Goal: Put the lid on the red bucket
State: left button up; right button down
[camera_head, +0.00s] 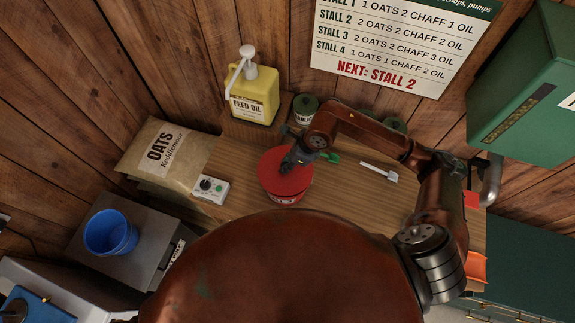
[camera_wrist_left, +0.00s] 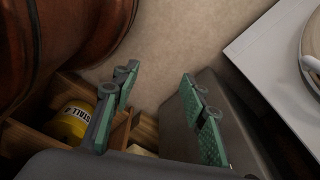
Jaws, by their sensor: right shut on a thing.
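The red bucket (camera_head: 285,199) stands on the wooden bench, with a pale label on its front. A round red lid (camera_head: 275,181) covers its top as seen from above. I cannot tell whether the lid is fully seated or slightly above the rim. My right gripper (camera_head: 289,163) comes down from behind and is shut on the lid near its middle, hiding the grip point. My left gripper shows in the left wrist view (camera_wrist_left: 160,75), with its green-padded fingers apart and nothing between them. It is not visible in the head view.
A yellow feed oil pump bottle (camera_head: 252,95), green tins (camera_head: 305,107) and an oats sack (camera_head: 165,153) stand behind and left. A white dial box (camera_head: 211,189) sits left of the bucket. A white scoop (camera_head: 379,172) lies right. A blue bucket (camera_head: 111,233) stands lower left.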

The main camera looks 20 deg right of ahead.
pick_arm(q)
jog(key=shift+s+f, duration=0.1)
jog(key=shift+s, duration=1.15)
jog(key=shift+w, duration=0.1)
pick_arm(e)
jog(key=shift+s, duration=0.1)
pick_arm(q)
jog(key=shift+w+f, duration=0.2)
jog(key=shift+w, duration=0.35)
pick_arm(e)
jog(key=shift+s, duration=0.2)
pick_arm(q)
jog(key=shift+s+f+b, duration=0.15)
jog(key=shift+s+b, duration=0.05)
jog(key=shift+b, duration=0.15)
jog(key=shift+s+f+b, duration=0.1)
jog(key=shift+f+b, duration=0.3)
pick_arm(e)
jog(key=shift+f, duration=0.5)
